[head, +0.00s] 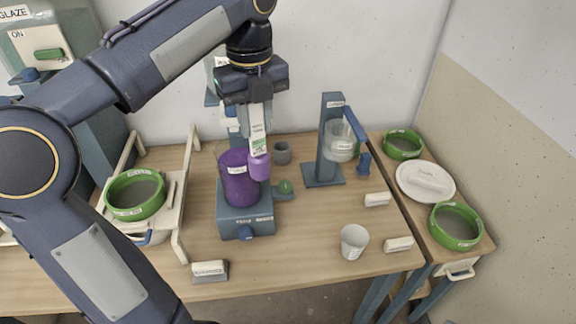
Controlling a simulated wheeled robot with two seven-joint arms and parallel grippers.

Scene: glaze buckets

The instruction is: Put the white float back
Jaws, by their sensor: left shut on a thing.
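My left gripper (252,98) points down at the upper middle and is shut on what looks like the white float (257,125). The float hangs upright, with a white stem, a green mark and a purple lower end. That end overlaps the right rim of a clear jar of purple glaze (239,188) in this view; I cannot tell whether they touch. The jar stands on a blue-grey stirrer base (245,222) with a green knob. My right gripper is not in view.
A blue-grey stand (329,150) holds a clear cup (341,140). A small grey cup (282,153) stands behind the base. Green-rimmed sieves (134,209) (403,145) (456,242) and a white plate (404,190) stand at the sides. A white cup (353,251) stands front right, with bare wood left of it.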

